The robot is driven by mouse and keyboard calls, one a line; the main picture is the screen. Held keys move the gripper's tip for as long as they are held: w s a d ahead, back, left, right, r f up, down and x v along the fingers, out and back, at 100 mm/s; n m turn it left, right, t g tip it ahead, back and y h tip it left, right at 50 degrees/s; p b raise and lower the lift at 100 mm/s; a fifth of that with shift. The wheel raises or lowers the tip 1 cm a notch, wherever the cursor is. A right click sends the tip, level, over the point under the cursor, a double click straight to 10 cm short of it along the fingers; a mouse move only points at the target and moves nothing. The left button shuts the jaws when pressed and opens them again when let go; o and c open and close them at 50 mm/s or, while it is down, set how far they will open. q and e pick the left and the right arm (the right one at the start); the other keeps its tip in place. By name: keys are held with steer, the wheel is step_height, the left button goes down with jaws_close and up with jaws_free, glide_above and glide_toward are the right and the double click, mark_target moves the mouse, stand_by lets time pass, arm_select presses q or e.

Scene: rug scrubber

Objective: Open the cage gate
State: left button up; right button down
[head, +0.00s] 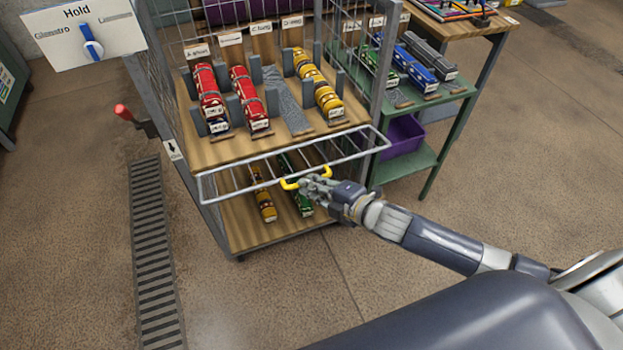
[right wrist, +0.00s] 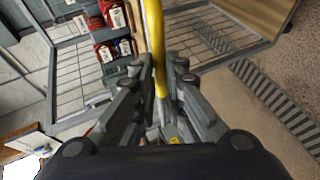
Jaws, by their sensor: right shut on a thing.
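The cage (head: 161,93) is a grey wire-sided rack with wooden shelves. Its gate (head: 240,181) is a pale wire-grid frame across the front, jutting out at about upper-shelf level, and the upper shelf's front is uncovered above it. A yellow handle (head: 291,184) is on the gate's front bar. My right gripper (head: 308,184) is shut on this handle, which runs between the fingers in the right wrist view (right wrist: 153,40). The gate's wire grid also shows there on both sides of the handle (right wrist: 215,35). My left gripper is out of view.
More rolls lie on the lower shelf. A green rack (head: 418,158) stands close on the right. A Hold sign (head: 117,38) with a blue knob is at left. Floor in front is clear.

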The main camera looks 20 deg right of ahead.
steer(key=shift+s+f+b, duration=0.2)
steer(key=shift+f+b, duration=0.1)
steer(key=shift+f, duration=0.9)
steer(key=c, duration=1.7)
jaws_free()
steer(key=shift+o, duration=0.2)
steer(key=v, duration=1.2)
steer(key=shift+d, duration=0.1)
